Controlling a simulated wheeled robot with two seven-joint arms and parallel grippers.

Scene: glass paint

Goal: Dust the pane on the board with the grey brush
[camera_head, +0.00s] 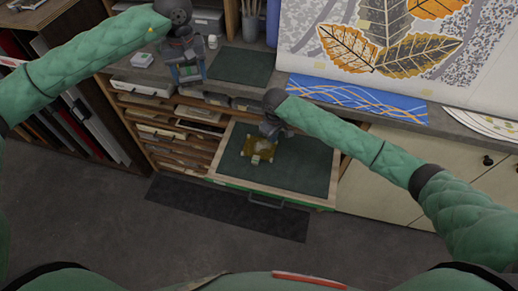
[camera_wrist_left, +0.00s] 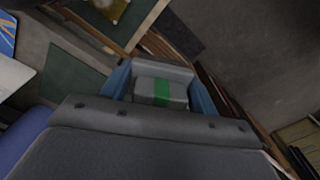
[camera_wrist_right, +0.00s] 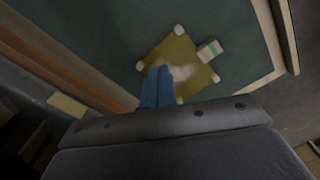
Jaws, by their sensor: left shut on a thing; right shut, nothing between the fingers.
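An amber pane (camera_head: 258,147) lies on the dark green board (camera_head: 300,165) in the pulled-out drawer. The right wrist view shows the pane (camera_wrist_right: 186,73) with a whitish dusty patch in its middle and pale pads at its corners. My left gripper (camera_head: 188,75) is above the counter at the left, shut on a grey block with a green stripe (camera_wrist_left: 161,92). It may be the grey brush; no bristles show. My right gripper (camera_wrist_right: 160,70) is shut and empty, over the pane's edge; in the head view its arm hides part of this area.
A small pale block with a green stripe (camera_wrist_right: 210,50) lies at the pane's edge. The drawer has a wooden rim (camera_wrist_right: 277,45). A green mat (camera_head: 243,66), a small white jar (camera_head: 213,42) and a blue patterned strip (camera_head: 350,97) are on the counter. The board's right part is clear.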

